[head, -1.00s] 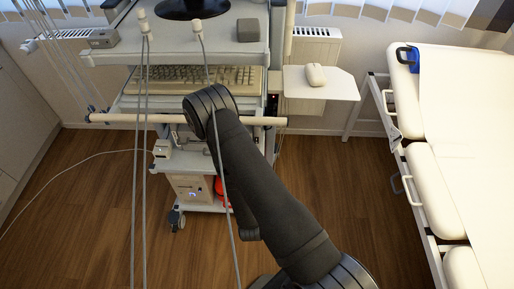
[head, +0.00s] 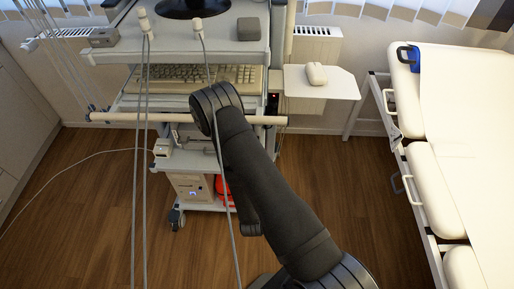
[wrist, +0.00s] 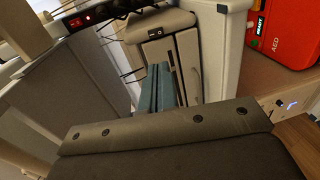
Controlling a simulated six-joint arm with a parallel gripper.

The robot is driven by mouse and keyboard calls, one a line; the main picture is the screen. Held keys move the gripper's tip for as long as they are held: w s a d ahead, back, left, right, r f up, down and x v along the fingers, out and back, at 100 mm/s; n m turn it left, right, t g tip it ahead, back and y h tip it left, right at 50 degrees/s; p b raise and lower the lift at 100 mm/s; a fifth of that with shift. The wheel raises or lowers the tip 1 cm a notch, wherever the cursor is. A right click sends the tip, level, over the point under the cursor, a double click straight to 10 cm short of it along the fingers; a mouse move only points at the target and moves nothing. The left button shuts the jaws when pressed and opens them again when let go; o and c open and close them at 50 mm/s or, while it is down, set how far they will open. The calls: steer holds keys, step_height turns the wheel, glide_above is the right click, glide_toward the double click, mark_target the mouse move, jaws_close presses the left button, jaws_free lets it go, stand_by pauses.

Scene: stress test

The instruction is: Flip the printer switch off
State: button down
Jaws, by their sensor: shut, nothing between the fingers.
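In the wrist view, a beige device (wrist: 172,50), which looks like the printer, stands beyond my fingers. A small black rocker switch (wrist: 155,33) sits on its upper front; I cannot tell which way it is set. My gripper (wrist: 166,74) is shut and empty, with its two teal-grey fingers together, pointing at the device's lower front, below the switch in the picture. I cannot tell whether the fingertips touch it. In the head view my arm hides the gripper and the switch.
A black power strip (wrist: 80,22) with a red light is at upper left. A red AED case (wrist: 283,35) lies at right. In the head view, the cart (head: 255,58) carries a keyboard (head: 185,79), cables hang before it, and a padded couch (head: 440,165) is at right.

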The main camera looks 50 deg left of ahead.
steer(key=x, duration=1.3)
steer(key=shift+w+a, duration=0.35)
steer(key=shift+w+a+f, duration=0.3)
steer(key=shift+w+a, duration=0.05)
steer(key=shift+w, duration=0.05)
steer(key=s+d+f, duration=0.2)
steer(key=s+d, duration=0.8)
steer(key=shift+s+d+f, duration=0.2)
steer(key=shift+s+f, duration=0.05)
steer(key=shift+f, duration=0.05)
